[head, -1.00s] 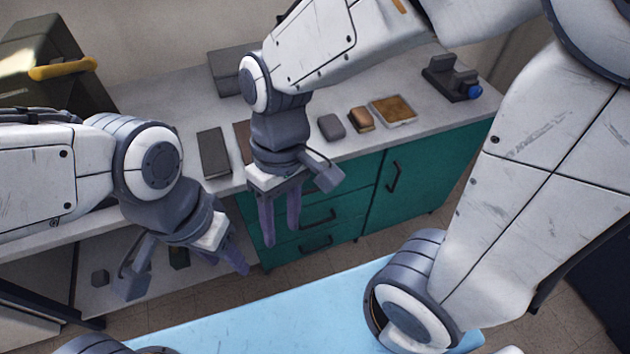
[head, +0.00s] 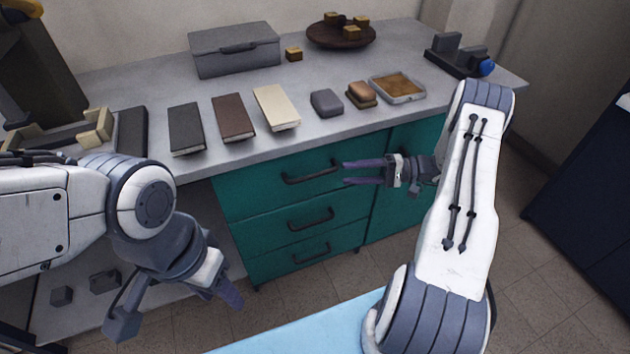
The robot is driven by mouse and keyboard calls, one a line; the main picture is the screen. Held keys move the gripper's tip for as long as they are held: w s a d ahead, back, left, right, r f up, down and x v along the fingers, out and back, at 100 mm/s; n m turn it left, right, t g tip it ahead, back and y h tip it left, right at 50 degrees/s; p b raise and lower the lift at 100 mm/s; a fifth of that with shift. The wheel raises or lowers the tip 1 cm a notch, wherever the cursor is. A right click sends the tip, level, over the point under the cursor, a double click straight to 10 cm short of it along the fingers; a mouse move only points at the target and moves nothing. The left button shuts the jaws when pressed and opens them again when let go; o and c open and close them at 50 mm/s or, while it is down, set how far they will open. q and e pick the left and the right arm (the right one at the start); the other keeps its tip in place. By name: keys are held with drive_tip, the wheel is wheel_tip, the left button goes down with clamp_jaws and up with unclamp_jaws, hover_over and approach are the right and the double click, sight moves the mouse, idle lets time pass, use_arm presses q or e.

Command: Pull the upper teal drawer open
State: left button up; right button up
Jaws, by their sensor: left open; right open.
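The upper teal drawer (head: 262,182) is the top one of a stack of 3 under the grey counter, and it looks shut. Its dark bar handle (head: 312,173) is in clear view. My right gripper (head: 345,173) is open and empty, with its purple fingers pointing left. My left gripper (head: 232,296) is at lower left, in front of the open space beside the drawers, away from the upper drawer.
The middle drawer (head: 268,228) and lower drawer (head: 275,262) are shut. A teal cupboard door (head: 405,215) is partly behind my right arm. Books, a grey box (head: 235,50), a tray (head: 398,97) and a bowl (head: 341,38) stand on the counter (head: 300,85). A light blue surface (head: 300,335) lies at the bottom.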

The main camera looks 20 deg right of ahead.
sight(322, 175)
drive_tip(key=x, duration=1)
clamp_jaws()
idle(1.2)
